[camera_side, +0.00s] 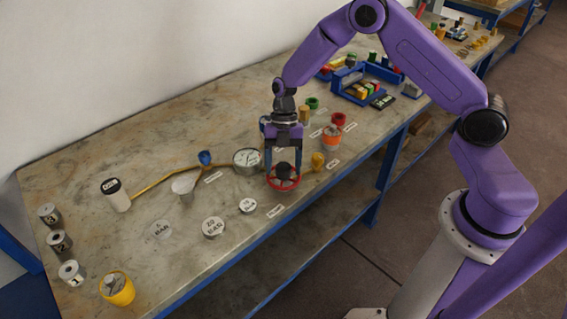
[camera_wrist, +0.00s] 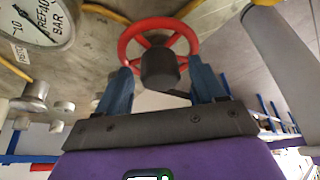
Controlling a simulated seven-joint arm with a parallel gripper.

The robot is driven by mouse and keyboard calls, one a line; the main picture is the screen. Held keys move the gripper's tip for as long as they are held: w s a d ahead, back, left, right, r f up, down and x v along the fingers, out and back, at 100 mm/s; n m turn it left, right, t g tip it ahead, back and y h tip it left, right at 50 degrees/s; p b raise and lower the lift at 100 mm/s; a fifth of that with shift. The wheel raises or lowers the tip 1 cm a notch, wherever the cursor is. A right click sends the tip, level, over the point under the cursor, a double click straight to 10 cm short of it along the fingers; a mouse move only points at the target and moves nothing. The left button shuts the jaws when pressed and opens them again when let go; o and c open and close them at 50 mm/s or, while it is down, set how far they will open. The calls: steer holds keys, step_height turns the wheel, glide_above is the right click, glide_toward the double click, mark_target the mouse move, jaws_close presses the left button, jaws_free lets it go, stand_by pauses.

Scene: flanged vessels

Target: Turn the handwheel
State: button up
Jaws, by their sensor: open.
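The red handwheel (camera_side: 283,178) with a dark hub stands near the front edge of the workbench. In the wrist view the handwheel (camera_wrist: 128,39) shows its red rim and spokes around the dark hub (camera_wrist: 160,67). My gripper (camera_side: 283,158) points down right above the handwheel. In the wrist view my gripper (camera_wrist: 162,85) has its two blue fingers apart, one on each side of the hub. I cannot tell whether the fingers touch the rim or hub.
A round gauge (camera_side: 247,160) stands just left of the handwheel. A yellow knob (camera_side: 318,160) and an orange-and-white vessel (camera_side: 331,138) are to its right. Round weights (camera_side: 214,227) lie at the front left. A blue tray (camera_side: 362,88) is farther back.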

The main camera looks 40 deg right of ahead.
steer(key=shift+c, duration=0.3)
steer(key=c, duration=1)
